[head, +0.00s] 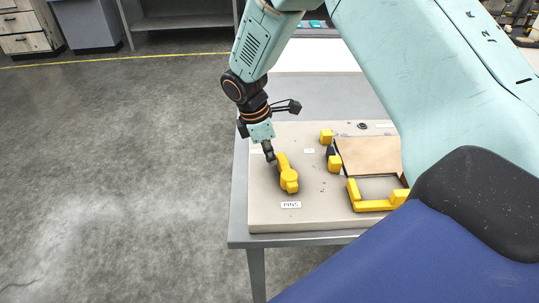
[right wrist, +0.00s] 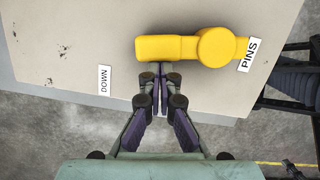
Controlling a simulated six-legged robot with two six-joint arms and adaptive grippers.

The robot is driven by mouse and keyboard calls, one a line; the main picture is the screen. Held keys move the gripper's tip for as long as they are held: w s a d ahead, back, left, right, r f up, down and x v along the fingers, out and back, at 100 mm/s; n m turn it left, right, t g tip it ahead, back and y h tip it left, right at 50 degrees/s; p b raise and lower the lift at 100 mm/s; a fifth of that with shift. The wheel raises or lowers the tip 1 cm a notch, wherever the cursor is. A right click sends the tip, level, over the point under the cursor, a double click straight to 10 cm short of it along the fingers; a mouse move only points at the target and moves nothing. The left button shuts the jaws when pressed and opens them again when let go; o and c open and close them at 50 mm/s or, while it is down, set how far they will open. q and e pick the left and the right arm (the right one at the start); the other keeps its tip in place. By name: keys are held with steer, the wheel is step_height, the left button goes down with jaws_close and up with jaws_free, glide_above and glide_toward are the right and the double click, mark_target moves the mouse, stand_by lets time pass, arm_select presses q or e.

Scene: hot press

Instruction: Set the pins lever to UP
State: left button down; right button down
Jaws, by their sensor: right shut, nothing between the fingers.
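The yellow pins lever (head: 289,176) stands on the beige press board, its handle pointing to the far side and slightly left. The PINS label (head: 291,205) is at its near end. In the right wrist view the lever (right wrist: 180,48) lies across the top, with the PINS label (right wrist: 250,55) right of its pivot and the DOWN label (right wrist: 104,80) below and left of the handle tip. My right gripper (head: 270,156) is shut and empty, on the handle's left side. Its fingertips (right wrist: 160,72) are close to the handle's edge; I cannot tell whether they touch. My left gripper is not in view.
A yellow bracket (head: 372,205), yellow blocks (head: 334,163) and a brown panel (head: 370,156) are right of the lever. A small label (head: 309,151), unreadable, lies right of the handle. The board's left edge is close to the gripper. Open floor lies left.

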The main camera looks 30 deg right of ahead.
mark_target(286, 157)
steer(key=shift+d+m, duration=0.1)
steer(key=shift+m, duration=0.2)
steer(key=shift+d+m+p, duration=0.3)
steer(key=shift+p, duration=0.25)
steer(key=m+p, duration=0.1)
steer(key=d+m+p, duration=0.1)
steer(key=shift+d+r+m+g+y, duration=0.15)
steer(key=shift+d+m+g+y, duration=0.15)
steer(key=shift+m+g, duration=0.1)
steer(key=m+p, duration=0.1)
steer(key=d+m, duration=0.1)
steer(key=shift+s+d+m+g+p, duration=0.25)
steer(key=shift+s+m+g+p, duration=0.05)
steer(key=shift+s+m+p, duration=0.1)
steer(key=shift+s+d+p, duration=0.1)
steer(key=shift+d+p, duration=0.15)
steer(key=shift+p, duration=0.1)
steer(key=shift+d, duration=0.15)
